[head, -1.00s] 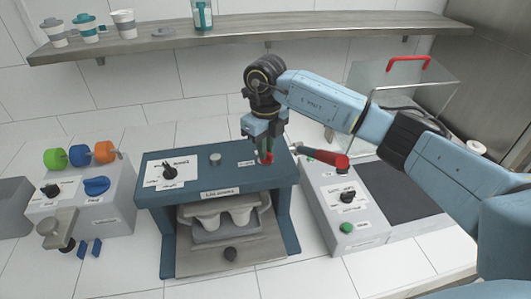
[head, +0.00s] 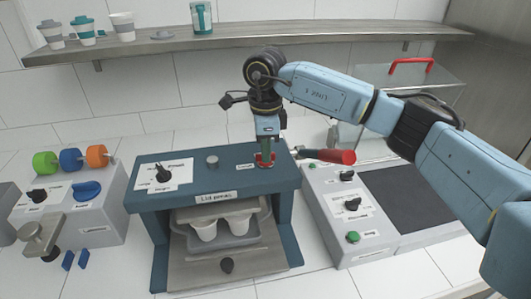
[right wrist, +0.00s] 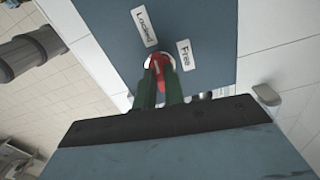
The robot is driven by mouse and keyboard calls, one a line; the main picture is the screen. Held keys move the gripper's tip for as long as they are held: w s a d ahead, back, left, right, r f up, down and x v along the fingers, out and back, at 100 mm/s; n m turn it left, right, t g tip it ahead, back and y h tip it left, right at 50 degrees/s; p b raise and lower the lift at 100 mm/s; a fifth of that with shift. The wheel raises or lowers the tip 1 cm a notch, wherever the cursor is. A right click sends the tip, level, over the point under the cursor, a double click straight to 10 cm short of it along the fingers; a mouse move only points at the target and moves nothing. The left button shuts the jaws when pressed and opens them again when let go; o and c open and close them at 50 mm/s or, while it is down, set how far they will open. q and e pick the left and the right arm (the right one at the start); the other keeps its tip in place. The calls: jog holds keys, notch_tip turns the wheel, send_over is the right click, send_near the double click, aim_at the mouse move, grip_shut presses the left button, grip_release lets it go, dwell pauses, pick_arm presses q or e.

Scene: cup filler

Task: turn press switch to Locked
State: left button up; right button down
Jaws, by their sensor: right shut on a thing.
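The blue lid press (head: 225,186) stands in the middle of the counter in the head view. Its red press switch (head: 265,158) is on the top plate near the right end. In the right wrist view the switch (right wrist: 160,61) shows between the green fingertips, with the labels "Locked" (right wrist: 144,27) and "Free" (right wrist: 185,54) beside it. My right gripper (head: 265,163) points down from above and is shut on the switch. The fingers hide part of the switch, so I cannot tell for sure which label it points to. My left gripper is not in view.
A red-ended lever (head: 335,156) sticks out right of the press, close to the gripper. A grey control box (head: 340,215) stands at right and a dial machine (head: 90,215) at left. Two cups sit in the press tray (head: 235,240). A shelf (head: 240,45) runs behind.

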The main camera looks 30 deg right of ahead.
jog(key=shift+n, duration=0.6)
jog(key=shift+r, duration=0.1)
jog(key=c, duration=1.5)
grip_release()
notch_tip(320, 180, up, 13)
jog(key=shift+r+b, duration=0.15)
jog(key=shift+b, duration=0.55)
